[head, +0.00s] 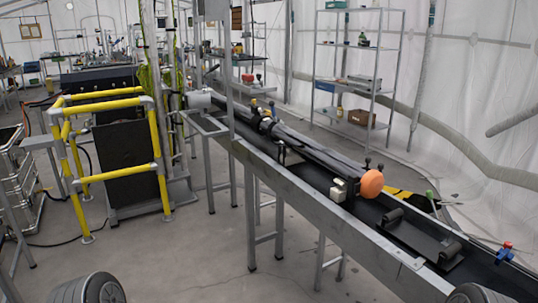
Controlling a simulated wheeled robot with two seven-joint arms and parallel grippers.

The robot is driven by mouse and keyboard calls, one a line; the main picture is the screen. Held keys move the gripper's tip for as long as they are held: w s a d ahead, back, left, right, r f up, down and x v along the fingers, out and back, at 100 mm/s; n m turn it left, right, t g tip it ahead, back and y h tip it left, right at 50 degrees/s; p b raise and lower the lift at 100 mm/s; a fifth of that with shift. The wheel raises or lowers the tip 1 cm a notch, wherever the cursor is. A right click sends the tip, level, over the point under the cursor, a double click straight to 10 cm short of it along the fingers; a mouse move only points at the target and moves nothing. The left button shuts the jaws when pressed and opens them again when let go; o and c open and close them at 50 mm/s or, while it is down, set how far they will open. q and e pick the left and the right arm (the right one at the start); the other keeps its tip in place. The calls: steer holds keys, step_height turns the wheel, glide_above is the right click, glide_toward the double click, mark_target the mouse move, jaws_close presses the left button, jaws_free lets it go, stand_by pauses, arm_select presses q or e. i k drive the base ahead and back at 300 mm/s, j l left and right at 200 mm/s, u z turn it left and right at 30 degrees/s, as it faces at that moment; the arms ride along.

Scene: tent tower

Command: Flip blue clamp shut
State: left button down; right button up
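A dark long tube (318,153) with an orange round end (371,183) lies along the conveyor. Small dark knobs stand beside both its ends. Neither gripper shows; only rounded grey parts, apparently of my arms, enter at the bottom left and bottom right.
A black cradle (420,240) lies on the conveyor's near end. A metal side rail (300,197) runs along its left side. A yellow guard frame (110,178) stands left. Shelves (360,50) stand behind. The floor (190,260) between guard frame and conveyor is mostly clear.

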mark_target(271, 103)
steer(key=i+u, duration=0.1)
steer(key=i+j+u, duration=0.1)
steer(key=i+j, duration=0.3)
steer(key=i+j+u, duration=0.1)
steer(key=i+j, duration=0.2)
steer(key=i, duration=0.3)
steer(key=i+j+u, duration=0.15)
steer(key=i+j, duration=0.2)
steer(key=i, duration=0.15)
steer(key=i+j+u, duration=0.1)
steer(key=i+j, duration=0.15)
steer(key=i, duration=0.25)
